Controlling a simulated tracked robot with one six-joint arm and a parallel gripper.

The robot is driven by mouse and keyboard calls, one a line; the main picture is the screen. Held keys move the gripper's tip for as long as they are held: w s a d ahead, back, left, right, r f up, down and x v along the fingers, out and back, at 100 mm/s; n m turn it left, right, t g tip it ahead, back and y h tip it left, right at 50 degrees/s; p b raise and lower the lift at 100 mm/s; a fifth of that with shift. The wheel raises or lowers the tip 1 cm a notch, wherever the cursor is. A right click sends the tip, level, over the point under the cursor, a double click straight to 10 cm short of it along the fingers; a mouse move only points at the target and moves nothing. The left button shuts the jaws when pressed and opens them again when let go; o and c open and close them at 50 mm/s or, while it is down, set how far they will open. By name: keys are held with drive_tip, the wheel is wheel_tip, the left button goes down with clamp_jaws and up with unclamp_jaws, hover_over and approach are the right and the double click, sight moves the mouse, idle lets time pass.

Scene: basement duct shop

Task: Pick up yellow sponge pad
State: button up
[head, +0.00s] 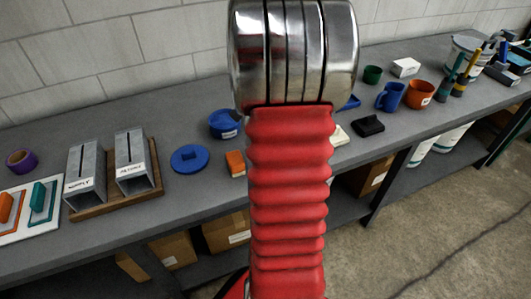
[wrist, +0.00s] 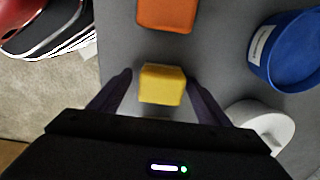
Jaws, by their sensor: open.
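The yellow sponge pad (wrist: 162,84) is a small yellow block on the grey bench (wrist: 118,30) in the wrist view. My gripper (wrist: 160,76) is open, with one dark finger on each side of the pad. Gaps show between the pad and both fingers. I cannot tell how far the fingertips are above the bench. In the head view my arm covers the middle of the bench, and neither the pad nor the gripper is visible.
An orange block (wrist: 168,14) lies just beyond the pad. A blue container (wrist: 290,50) and a whitish round object (wrist: 265,122) are at the right. In the head view, a blue lid (head: 190,159) and a wooden tray with metal ducts (head: 150,197) are left of my arm.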

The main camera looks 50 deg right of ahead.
drive_tip(key=shift+c, duration=0.2)
drive_tip(key=c, duration=1.1)
